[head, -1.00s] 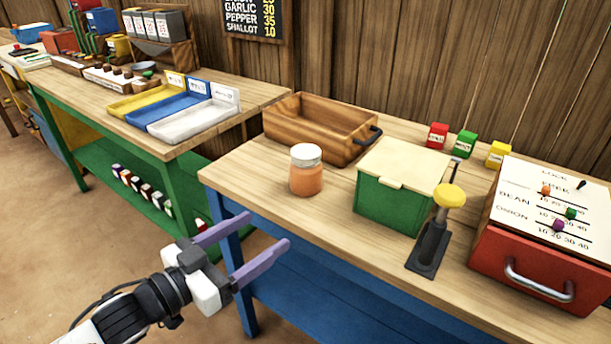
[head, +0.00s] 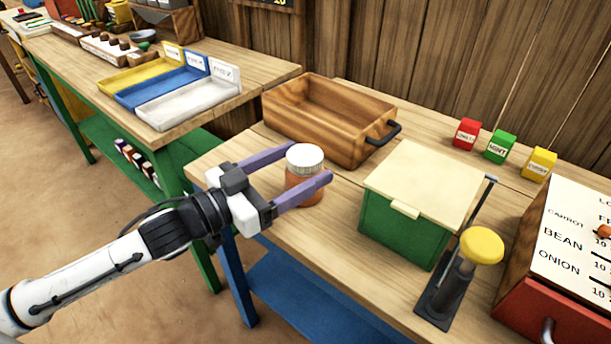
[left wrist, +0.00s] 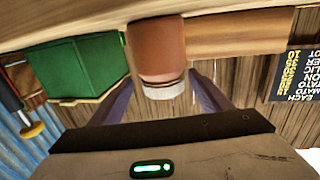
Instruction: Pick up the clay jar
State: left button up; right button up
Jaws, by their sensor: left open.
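The clay jar (head: 305,163) is an orange-brown jar with a white lid, upright on the wooden table near its left edge. My left gripper (head: 308,163) is open, with its two purple fingers on either side of the jar. The near finger hides part of the jar's body. In the left wrist view the jar (left wrist: 162,55) appears upside down between the two fingers (left wrist: 160,95), with gaps beside its lid. My right gripper is not in view.
A wooden crate (head: 283,112) with a dark handle stands just behind the jar. A green box (head: 395,228) with a cream lid and a yellow-topped press (head: 480,247) stand to the right. Small red (head: 466,133), green (head: 500,146) and yellow (head: 538,164) boxes sit behind.

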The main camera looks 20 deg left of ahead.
aim_at(321, 151)
pick_arm(q)
jog(key=x, duration=0.5)
jog(key=shift+w+a+r, duration=0.1)
jog(key=shift+a, duration=0.15)
jog(key=shift+w+d, duration=0.25)
jog(key=shift+w, duration=0.15)
jog(key=c, duration=1.2)
jog(key=shift+p, duration=0.3)
jog(key=shift+c, duration=0.8)
